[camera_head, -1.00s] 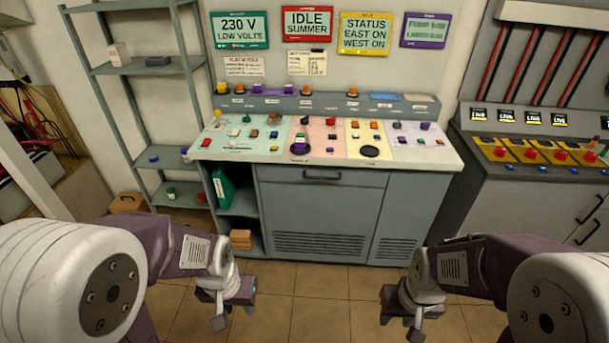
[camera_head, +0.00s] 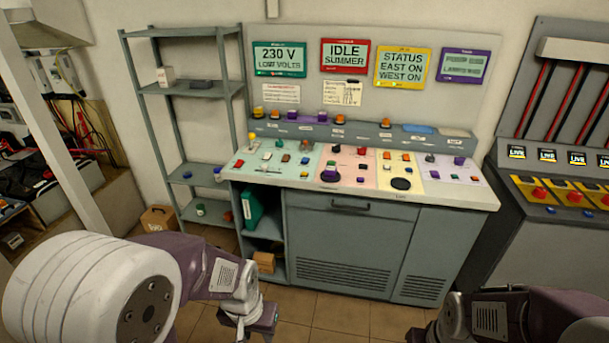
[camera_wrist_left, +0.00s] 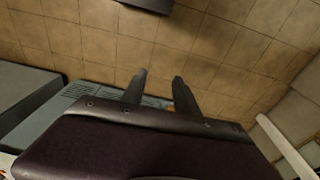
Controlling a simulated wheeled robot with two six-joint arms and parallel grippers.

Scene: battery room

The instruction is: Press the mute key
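The control desk (camera_head: 345,190) stands ahead in the head view. Its sloped top carries green, pink, yellow and lilac panels with many small coloured keys and knobs. Their labels are too small to read, so I cannot tell which one is the mute key. My left gripper (camera_head: 255,325) is low in front of the desk, apart from it. In the left wrist view its two fingers (camera_wrist_left: 160,78) are spread with nothing between them, above the tiled floor. My right gripper (camera_head: 416,336) barely shows at the bottom edge; its fingers cannot be made out.
A grey shelf rack (camera_head: 176,92) stands left of the desk, with a cardboard box (camera_head: 158,218) beside its foot. A second console (camera_head: 550,235) with red buttons on yellow plates stands at the right. Tiled floor (camera_head: 345,312) lies clear before the desk.

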